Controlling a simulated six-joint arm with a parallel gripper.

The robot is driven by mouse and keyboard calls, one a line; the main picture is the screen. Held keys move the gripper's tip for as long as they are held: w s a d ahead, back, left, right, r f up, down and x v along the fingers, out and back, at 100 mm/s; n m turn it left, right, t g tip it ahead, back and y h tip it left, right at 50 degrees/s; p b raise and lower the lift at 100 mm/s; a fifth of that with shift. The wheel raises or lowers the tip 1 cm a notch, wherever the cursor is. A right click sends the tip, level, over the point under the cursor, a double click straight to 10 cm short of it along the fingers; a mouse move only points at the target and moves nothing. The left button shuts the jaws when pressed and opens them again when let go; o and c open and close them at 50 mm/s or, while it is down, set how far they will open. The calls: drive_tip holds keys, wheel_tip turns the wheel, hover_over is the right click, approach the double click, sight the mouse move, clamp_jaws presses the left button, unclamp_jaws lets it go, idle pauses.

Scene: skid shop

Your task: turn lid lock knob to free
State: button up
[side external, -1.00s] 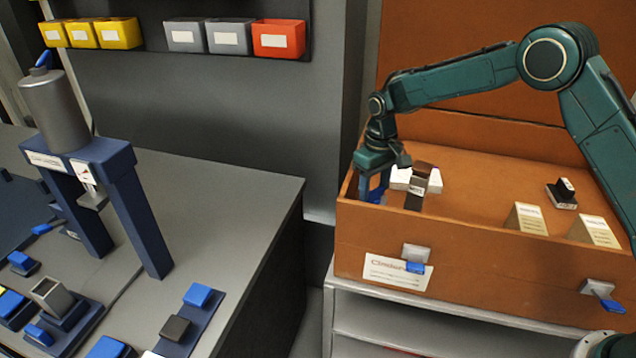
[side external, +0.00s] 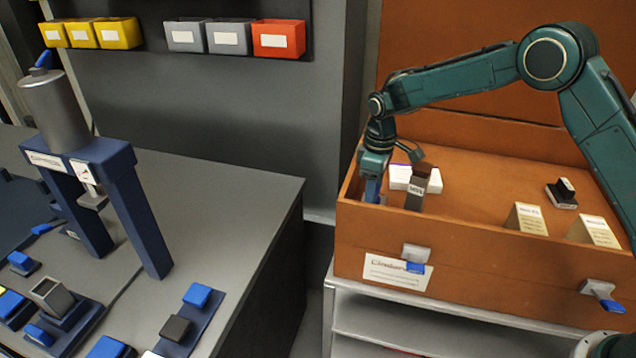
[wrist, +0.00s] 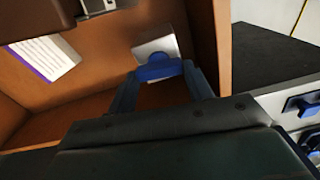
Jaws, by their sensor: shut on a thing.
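The lid lock knob (wrist: 158,70) is a blue handle on a pale square plate (wrist: 158,47), on an inner wall of the brown crate (side external: 470,262). In the wrist view my gripper (wrist: 160,75) has one finger on each side of the knob and is shut on it. The handle lies roughly crosswise between the fingers. In the side view my gripper (side external: 372,188) points down inside the crate's left end; the knob there is hidden or cannot be told from the fingers.
Close to my gripper in the crate are a dark labelled block (side external: 417,187) and a white box (side external: 402,177). Pale blocks (side external: 527,218) and a black item (side external: 562,192) stand farther right. Blue-handled latches (side external: 415,266) are on the crate front. The crate's middle floor is clear.

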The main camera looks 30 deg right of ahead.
drive_tip(key=o, duration=1)
drive_tip(key=shift+r, duration=6.9)
